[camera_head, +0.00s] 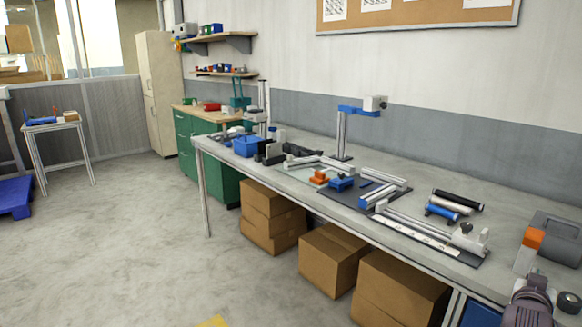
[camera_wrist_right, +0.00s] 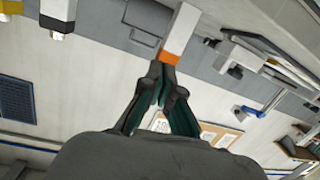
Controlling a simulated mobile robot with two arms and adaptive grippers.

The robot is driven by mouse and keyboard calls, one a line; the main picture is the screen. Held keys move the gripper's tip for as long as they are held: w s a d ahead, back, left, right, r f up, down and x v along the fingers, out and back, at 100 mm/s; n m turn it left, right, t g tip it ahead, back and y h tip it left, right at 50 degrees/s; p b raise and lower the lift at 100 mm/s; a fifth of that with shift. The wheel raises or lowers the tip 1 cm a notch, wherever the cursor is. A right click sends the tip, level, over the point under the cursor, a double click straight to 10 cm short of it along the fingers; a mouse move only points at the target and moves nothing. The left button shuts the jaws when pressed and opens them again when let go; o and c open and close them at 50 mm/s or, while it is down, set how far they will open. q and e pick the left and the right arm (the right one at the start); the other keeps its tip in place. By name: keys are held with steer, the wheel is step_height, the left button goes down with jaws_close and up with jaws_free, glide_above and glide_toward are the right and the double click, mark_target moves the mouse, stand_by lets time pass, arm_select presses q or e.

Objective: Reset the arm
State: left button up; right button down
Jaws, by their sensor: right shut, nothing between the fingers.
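My right gripper (camera_wrist_right: 166,82) shows in the right wrist view, its dark green fingers closed together with nothing between them. It points up in that tilted picture, toward a white post with an orange band (camera_wrist_right: 167,57); I cannot tell whether the fingertips touch it. In the head view neither gripper can be made out clearly. A dark grey rounded part (camera_head: 530,303) sits at the bottom right corner, and I cannot tell what it is. My left gripper is not in view.
A long grey workbench (camera_head: 300,178) runs along the wall with rails, blue parts and black and blue cylinders (camera_head: 457,200). Cardboard boxes (camera_head: 335,258) sit underneath. The floor at left is mostly clear.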

steer(key=s+a+f+n+g+y, duration=0.1)
steer(key=s+a+f+n+y, duration=0.25)
steer(key=s+a+f, duration=0.4)
steer(key=s+a+f+n+g+y, duration=0.2)
steer(key=s+a+f+y, duration=0.25)
steer(key=a+f, duration=0.55)
steer(key=s+a+f+n+g+y, duration=0.2)
steer(key=s+a+f+g, duration=0.1)
steer(key=s+a, duration=0.6)
steer(key=s+a+f+n+g+y, duration=0.2)
steer(key=s+a, duration=0.6)
steer(key=s, duration=0.4)
step_height(320, 180, down, 25)
steer(key=s+g+p, duration=0.2)
steer(key=p, duration=0.1)
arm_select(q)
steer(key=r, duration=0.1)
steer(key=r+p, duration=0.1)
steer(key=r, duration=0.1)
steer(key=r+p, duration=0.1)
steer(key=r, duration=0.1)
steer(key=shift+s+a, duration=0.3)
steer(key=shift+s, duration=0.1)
arm_select(e)
steer(key=s+d+f, duration=0.3)
steer(key=s+f, duration=0.9)
steer(key=s, duration=0.3)
steer(key=shift+s+d+n+g, duration=0.2)
steer(key=shift+s+n+g, duration=0.1)
steer(key=shift+s+n, duration=0.05)
